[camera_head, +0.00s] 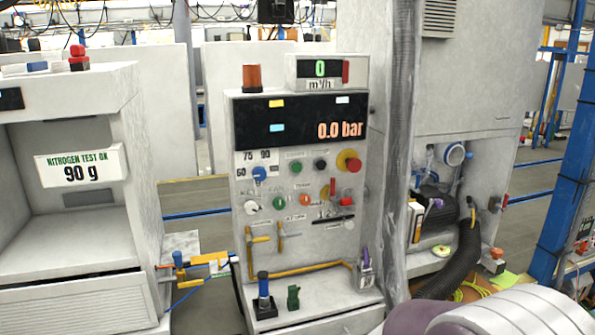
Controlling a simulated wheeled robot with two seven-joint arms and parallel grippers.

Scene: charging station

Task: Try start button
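A light grey control panel (245,221) stands in the middle of the head view, facing me. It carries several round buttons: a green one (296,167) and a black one (320,164) in the upper row, and another green one (278,203) and an orange-red one (305,200) lower down. The small labels are too blurred to tell which button is the start button. A large red knob on a yellow base (349,161) sits at the upper right. The display (339,130) above reads 0.0 bar. Neither gripper shows in this view.
A nitrogen test cabinet (122,100) stands at the left. A black corrugated hose (462,262) and a grey cabinet (480,80) are at the right. A ledge with a blue-topped fitting (263,285) juts out below the panel. Nothing covers the buttons.

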